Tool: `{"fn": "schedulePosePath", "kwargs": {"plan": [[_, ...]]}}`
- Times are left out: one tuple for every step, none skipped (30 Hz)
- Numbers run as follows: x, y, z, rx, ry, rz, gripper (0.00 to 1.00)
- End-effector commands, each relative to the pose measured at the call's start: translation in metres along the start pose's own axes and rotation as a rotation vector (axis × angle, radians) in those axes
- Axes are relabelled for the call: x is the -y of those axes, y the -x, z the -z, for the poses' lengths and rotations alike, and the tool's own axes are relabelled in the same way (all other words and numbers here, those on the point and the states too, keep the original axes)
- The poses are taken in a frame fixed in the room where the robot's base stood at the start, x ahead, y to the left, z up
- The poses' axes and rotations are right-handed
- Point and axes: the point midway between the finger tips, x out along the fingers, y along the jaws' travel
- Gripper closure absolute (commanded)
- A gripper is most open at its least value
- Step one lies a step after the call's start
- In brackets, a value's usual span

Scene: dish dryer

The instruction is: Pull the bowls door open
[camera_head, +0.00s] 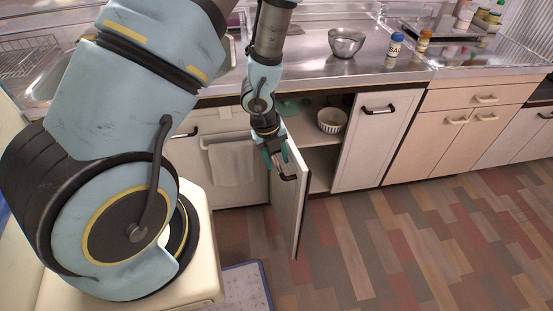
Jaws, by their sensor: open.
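The bowls door (287,205) is a pale cabinet door under the counter, swung well out from the cabinet front. Its dark handle (289,178) is near the door's top. My gripper (275,162) is at the upper part of the door, close beside the handle, with its fingers apart. I cannot tell whether a finger touches the handle or door. Inside the open cabinet, a striped bowl (332,120) sits on the upper shelf, and a green dish (288,108) shows partly behind my arm.
A closed door (371,140) with a dark handle is right of the opening. A towel (231,162) hangs to the left. A metal bowl (346,42) and a salt jar (396,44) stand on the counter (370,68). The wooden floor (400,240) at right is clear.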

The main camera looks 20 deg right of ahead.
Motion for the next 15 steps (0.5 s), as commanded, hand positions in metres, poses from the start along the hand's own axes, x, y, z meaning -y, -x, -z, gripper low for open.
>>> {"fn": "schedulePosePath", "kwargs": {"plan": [[0.001,0.006,-0.001,0.002,0.002,0.002,0.52],[0.001,0.010,-0.001,0.001,0.002,0.003,0.52],[0.001,0.016,-0.001,0.002,0.003,0.004,0.52],[0.001,0.021,-0.001,0.002,0.003,0.004,0.52],[0.001,0.026,-0.001,0.003,0.001,0.003,0.52],[0.001,0.036,-0.001,0.003,0.002,0.005,0.52],[0.002,0.043,-0.001,0.003,0.003,0.006,0.52],[0.001,0.049,-0.001,0.003,0.002,0.005,0.52],[0.001,0.057,-0.001,0.004,0.003,0.005,0.52],[0.001,0.064,-0.001,0.002,0.002,0.004,0.52],[0.001,0.070,-0.001,0.002,0.002,0.004,0.52],[0.001,0.077,-0.001,0.002,0.001,0.003,0.52],[0.001,0.082,-0.001,0.003,0.002,0.004,0.52],[0.001,0.086,-0.001,0.003,0.001,0.004,0.52],[0.001,0.092,-0.001,0.001,0.001,0.002,0.52]]}}
